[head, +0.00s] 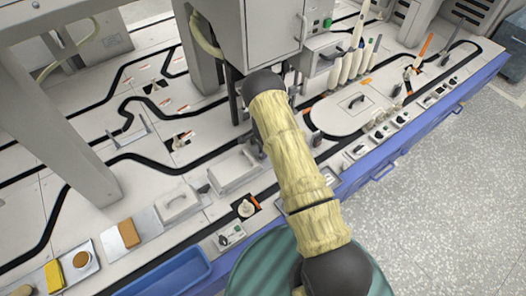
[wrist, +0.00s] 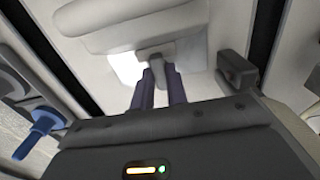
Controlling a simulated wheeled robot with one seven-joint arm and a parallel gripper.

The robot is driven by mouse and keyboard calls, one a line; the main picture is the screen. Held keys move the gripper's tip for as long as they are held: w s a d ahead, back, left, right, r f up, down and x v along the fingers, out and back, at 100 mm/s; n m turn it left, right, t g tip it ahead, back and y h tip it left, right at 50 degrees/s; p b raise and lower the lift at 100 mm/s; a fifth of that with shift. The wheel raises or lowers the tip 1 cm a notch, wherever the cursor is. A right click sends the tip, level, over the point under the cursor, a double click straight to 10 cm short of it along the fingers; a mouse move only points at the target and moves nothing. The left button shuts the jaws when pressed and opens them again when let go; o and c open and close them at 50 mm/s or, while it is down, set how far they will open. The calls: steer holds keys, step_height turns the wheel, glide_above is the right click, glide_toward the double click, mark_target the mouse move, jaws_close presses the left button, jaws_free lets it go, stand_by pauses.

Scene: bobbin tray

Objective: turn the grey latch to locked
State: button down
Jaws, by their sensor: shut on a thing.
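The grey latch (wrist: 157,54) shows in the wrist view, at the edge of a pale raised plate (wrist: 120,25). My gripper (wrist: 160,74) has its two dark fingers on either side of the latch's grey tab and is shut on it. Which way the latch is turned I cannot tell. In the head view my own arm covers the middle, and neither the gripper nor the latch can be made out there.
In the wrist view, a dark grey block (wrist: 237,70) stands close to the right of the fingers and a blue knob (wrist: 45,122) lies at the left. In the head view, a blue tray (head: 168,277) and a yellow block (head: 53,276) sit at the front left.

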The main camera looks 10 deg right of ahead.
steer(key=c, duration=1.4)
jaws_free()
step_height(320, 180, up, 18)
steer(key=p, duration=0.5)
steer(key=shift+f, duration=0.25)
steer(key=shift+a, duration=0.1)
steer(key=s+r+n+t, duration=0.1)
steer(key=s+r+n, duration=0.2)
steer(key=s+r, duration=0.3)
steer(key=s+r+n, duration=0.3)
steer(key=s+r, duration=0.1)
steer(key=r, duration=0.5)
steer(key=s+r+n+t, duration=0.1)
steer(key=s+r+n, duration=0.3)
steer(key=s, duration=0.4)
steer(key=s+r+n+t, duration=0.1)
steer(key=s+r+n, duration=0.3)
steer(key=s, duration=0.4)
step_height(320, 180, up, 31)
steer(key=p, duration=3.1)
steer(key=shift+d+p, duration=0.25)
steer(key=shift+p, duration=0.15)
